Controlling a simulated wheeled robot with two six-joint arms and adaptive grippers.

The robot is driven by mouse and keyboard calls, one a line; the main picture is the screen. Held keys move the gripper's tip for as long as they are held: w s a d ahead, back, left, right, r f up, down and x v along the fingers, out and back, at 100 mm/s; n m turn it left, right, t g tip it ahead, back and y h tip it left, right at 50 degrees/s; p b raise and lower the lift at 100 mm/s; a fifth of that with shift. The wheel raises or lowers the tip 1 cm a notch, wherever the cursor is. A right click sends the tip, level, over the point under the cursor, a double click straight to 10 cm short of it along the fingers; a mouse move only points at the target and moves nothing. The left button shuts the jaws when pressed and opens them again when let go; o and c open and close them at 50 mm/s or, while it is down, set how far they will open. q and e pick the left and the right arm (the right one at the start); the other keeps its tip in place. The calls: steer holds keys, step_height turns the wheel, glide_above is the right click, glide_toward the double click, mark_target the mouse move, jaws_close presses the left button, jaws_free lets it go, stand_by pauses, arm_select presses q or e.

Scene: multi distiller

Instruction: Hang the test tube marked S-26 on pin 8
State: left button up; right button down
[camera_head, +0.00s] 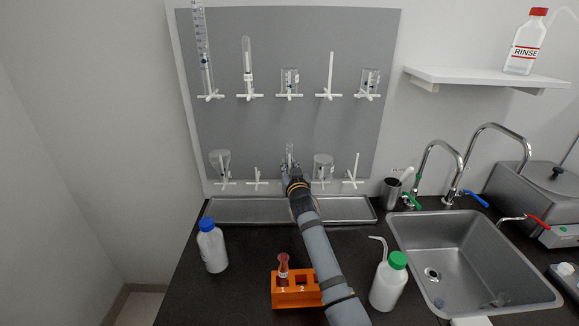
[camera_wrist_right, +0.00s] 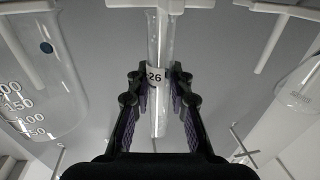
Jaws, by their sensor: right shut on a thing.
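My right gripper (camera_head: 290,176) is at the lower middle of the grey pegboard, shut on a clear glass test tube (camera_head: 289,153). In the right wrist view the tube (camera_wrist_right: 160,45) stands upright between the fingers (camera_wrist_right: 157,92), with a label reading "26"; any letter before it is not readable. A white pin (camera_wrist_right: 175,4) crosses near the tube's upper end; I cannot tell whether the tube is on it. The pegboard's lower middle pin is mostly hidden behind my gripper and the tube. No pin numbers are readable. My left gripper is not in view.
Glassware flanks the gripper: a flask (camera_head: 220,160) and a vessel (camera_head: 323,163). Bare pins (camera_head: 257,180) and (camera_head: 352,173) show in the lower row. Another tube (camera_head: 247,62) hangs above. An orange rack (camera_head: 296,292), wash bottle (camera_head: 388,283) and sink (camera_head: 472,250) lie below.

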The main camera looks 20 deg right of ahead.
steer(key=c, duration=1.1)
jaws_free()
steer(key=shift+c, duration=0.2)
steer(key=s+a, duration=0.1)
steer(key=s, duration=1.1)
steer(key=shift+a, duration=0.25)
